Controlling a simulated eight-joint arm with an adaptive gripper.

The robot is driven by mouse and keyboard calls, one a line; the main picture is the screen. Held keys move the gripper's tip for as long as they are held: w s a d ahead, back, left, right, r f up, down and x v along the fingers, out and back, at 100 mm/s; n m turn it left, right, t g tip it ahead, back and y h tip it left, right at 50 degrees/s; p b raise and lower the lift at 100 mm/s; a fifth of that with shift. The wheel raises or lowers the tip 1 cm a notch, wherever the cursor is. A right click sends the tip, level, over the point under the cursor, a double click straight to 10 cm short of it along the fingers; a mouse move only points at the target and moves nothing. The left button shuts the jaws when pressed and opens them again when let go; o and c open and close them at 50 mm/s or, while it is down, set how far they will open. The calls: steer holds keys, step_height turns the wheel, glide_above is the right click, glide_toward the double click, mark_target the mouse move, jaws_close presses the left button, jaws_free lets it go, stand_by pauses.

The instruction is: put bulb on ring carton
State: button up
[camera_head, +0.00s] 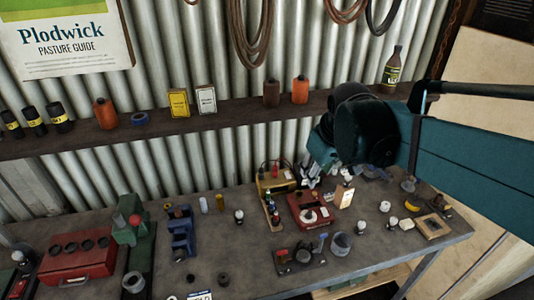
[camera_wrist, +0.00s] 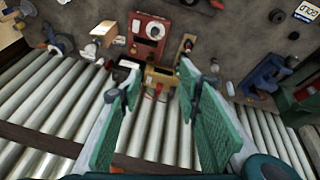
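In the head view my gripper (camera_head: 322,150) is above the back of the bench, partly hidden by my wrist. Several small white bulb-like things stand on the bench: one (camera_head: 239,215) left of the red box, another (camera_head: 385,207) at the right.
A red box (camera_head: 306,210) with a white ring-shaped part is mid-bench. A yellow instrument (camera_wrist: 160,80) shows between my fingers, at the back. A blue vise-like tool (camera_head: 180,234), a green machine (camera_head: 132,220) and a red case (camera_head: 77,260) fill the left. The shelf (camera_head: 230,121) runs above.

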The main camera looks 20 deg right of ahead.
steer(key=s+a+f+m+t, duration=0.2)
steer(key=s+a+f, duration=0.1)
steer(key=s+a, duration=0.5)
steer(key=shift+s+a+m+t+y, duration=0.2)
steer(key=shift+s+m+t+y, duration=0.15)
steer(key=shift+s, duration=1.05)
